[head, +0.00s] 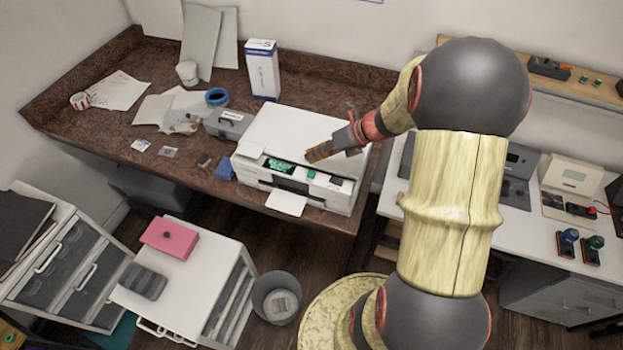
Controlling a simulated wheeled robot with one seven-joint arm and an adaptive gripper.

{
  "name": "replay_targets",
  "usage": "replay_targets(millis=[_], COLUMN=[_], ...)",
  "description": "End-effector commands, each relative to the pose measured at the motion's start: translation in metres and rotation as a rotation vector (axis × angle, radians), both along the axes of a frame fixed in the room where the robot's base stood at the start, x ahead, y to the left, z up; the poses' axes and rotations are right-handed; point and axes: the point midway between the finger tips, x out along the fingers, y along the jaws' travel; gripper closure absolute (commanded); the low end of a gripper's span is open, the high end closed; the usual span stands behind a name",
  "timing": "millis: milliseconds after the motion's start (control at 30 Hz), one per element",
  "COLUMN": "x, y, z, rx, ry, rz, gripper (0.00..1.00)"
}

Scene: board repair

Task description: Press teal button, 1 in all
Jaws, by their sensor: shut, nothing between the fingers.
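A small teal button (311,174) shows on the front right part of a white printer-like machine (297,135) on the brown counter. A green circuit board (279,166) shows in an opening to the left of the button. My gripper (309,157) comes in from the right above the machine, with its shut fingertips pointing left. In the picture the fingertips are just above the teal button, apart from it. I cannot tell their exact height over the machine.
A white and blue box (263,72) stands behind the machine. A grey case (227,124) and a blue tape roll (217,97) lie to its left. A white cabinet (200,258) with a pink box (170,237) and a bin (276,297) stand in front.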

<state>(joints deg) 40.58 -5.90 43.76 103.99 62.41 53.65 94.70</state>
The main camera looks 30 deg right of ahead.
Motion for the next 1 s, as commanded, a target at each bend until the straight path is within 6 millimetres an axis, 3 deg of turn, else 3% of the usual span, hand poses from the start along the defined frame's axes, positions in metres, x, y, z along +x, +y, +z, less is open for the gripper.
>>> replay_targets(millis=[33, 300, 1000], x=[0.0, 0.0, 0.0], y=[0.0, 0.0, 0.0], z=[-0.011, -0.034, -0.036], rx=[-0.001, 0.001, 0.0], ry=[0.0, 0.001, 0.001], rz=[0.001, 0.0, 0.001], gripper=[1.0, 1.0, 1.0])
